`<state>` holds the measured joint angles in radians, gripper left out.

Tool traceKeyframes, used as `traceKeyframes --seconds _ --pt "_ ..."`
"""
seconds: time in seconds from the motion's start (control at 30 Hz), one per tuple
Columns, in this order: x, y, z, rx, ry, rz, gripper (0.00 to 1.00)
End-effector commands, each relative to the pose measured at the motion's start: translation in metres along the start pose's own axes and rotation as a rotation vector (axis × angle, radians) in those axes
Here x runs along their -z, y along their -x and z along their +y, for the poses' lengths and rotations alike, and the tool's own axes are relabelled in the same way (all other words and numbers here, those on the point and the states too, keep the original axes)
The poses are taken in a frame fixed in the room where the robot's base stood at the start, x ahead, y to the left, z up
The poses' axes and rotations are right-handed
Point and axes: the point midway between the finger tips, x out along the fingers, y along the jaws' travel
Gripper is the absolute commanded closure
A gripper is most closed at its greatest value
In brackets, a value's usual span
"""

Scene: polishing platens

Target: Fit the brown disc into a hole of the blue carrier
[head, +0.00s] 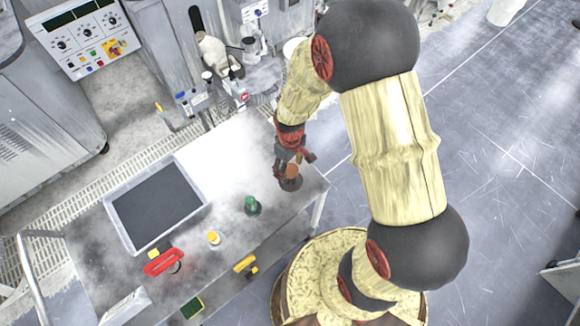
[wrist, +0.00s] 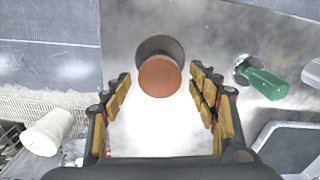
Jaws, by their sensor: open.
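A brown round-topped piece (wrist: 159,76) with a wider grey round base stands on the metal table. It also shows in the head view (head: 292,171), near the table's right corner, partly hidden by my gripper. My gripper (head: 294,157) is open above it. In the wrist view the brown top lies between the open fingertips (wrist: 160,74), with gaps on both sides. I cannot tell whether this piece is the brown disc. I see no blue carrier with holes in either view.
A green-handled piece (head: 252,205) stands left of my gripper. Farther left are a yellow-topped piece (head: 213,238), a red object (head: 163,262) and a pale tray (head: 117,228) with a dark inside. Bare table (head: 235,160) lies between tray and gripper.

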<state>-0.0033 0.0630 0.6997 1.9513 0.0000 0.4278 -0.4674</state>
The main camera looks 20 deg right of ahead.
Motion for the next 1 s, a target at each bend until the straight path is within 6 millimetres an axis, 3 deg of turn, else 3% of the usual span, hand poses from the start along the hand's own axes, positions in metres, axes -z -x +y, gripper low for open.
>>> traceKeyframes --seconds 0.23,0.6,0.93,1.0 --pt "0.001 0.018 0.000 -0.001 0.000 0.003 0.41" --pt "0.001 0.092 0.001 -0.002 0.000 0.004 0.41" --pt "0.000 0.128 0.000 -0.004 -0.006 0.007 0.41" --pt "-0.001 0.144 0.000 -0.013 -0.022 0.027 0.41"
